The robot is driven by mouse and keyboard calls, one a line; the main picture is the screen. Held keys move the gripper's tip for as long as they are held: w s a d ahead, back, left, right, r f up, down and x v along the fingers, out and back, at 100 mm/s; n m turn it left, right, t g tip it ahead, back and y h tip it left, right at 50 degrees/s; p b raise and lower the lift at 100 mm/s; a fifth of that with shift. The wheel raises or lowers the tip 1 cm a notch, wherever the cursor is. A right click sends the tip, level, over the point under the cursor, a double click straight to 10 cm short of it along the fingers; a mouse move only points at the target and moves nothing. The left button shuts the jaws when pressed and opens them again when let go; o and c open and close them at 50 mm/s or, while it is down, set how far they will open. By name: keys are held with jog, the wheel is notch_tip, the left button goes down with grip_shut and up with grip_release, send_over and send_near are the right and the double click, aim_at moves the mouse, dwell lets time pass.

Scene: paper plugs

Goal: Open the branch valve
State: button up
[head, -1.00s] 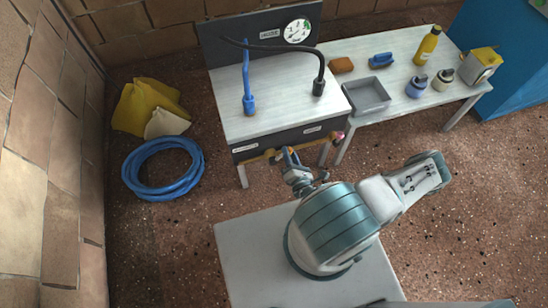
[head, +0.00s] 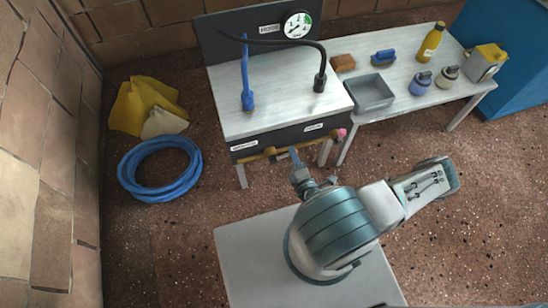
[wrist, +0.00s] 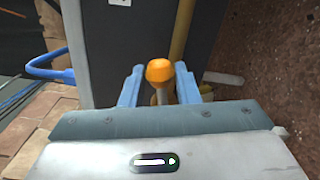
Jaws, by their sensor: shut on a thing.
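An orange knob on a pale stem, the valve handle (wrist: 160,71), stands between the two blue fingers of my gripper (wrist: 159,84) in the wrist view. My gripper is shut on it. In the head view my gripper (head: 295,157) is at the front of the bench, by the brass pipe (head: 263,154) under the dark front panel (head: 279,142). The handle is hidden there by my gripper. A pink-red knob (head: 341,133) is at the pipe's right end. The panel's two white labels are too small to read.
The bench (head: 285,100) carries a blue hose fitting (head: 248,98), a black hose (head: 320,82) and a gauge (head: 298,25). A side table at right holds a grey tray (head: 373,97) and bottles. A coiled blue hose (head: 140,187) lies on the floor at left.

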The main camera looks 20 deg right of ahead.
jog(key=shift+f, duration=0.15)
jog(key=f+m+b, duration=0.1)
jog(key=m+b, duration=0.1)
jog(key=shift+d+f+m, duration=0.1)
jog(key=shift+f+m, duration=0.1)
jog(key=shift+m, duration=0.1)
jog(key=o, duration=0.8)
jog(key=shift+c, duration=0.2)
jog(key=shift+s+p, duration=0.35)
jog(key=shift+s, duration=1.65)
